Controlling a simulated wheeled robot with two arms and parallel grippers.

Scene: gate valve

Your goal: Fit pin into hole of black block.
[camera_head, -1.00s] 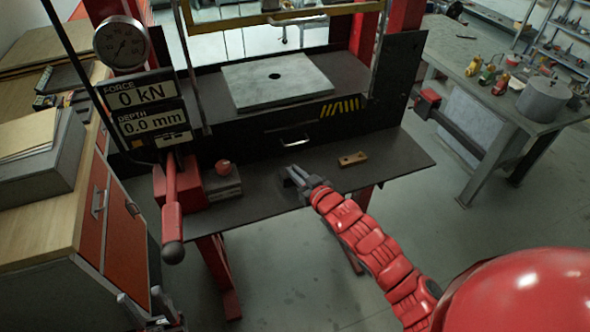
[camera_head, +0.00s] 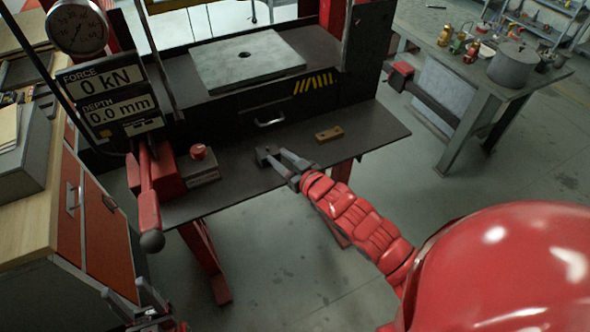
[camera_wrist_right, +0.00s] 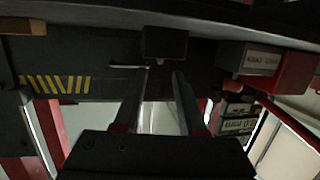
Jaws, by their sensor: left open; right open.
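A small black block (camera_head: 264,154) lies on the dark shelf of the press, at the fingertips of my right gripper (camera_head: 277,158). In the right wrist view the black block (camera_wrist_right: 165,43) sits just past the two spread fingers (camera_wrist_right: 160,76), roughly between them. I cannot tell whether they touch it, and its hole does not show. My right gripper is open. My left gripper (camera_head: 128,297) is open and empty, low at the left, away from the shelf. I cannot make out a pin for certain.
A brown bar (camera_head: 328,134) lies right of the block. Grey blocks (camera_head: 200,171) with a red knob (camera_head: 198,152) stand left, beside a red lever (camera_head: 149,200).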

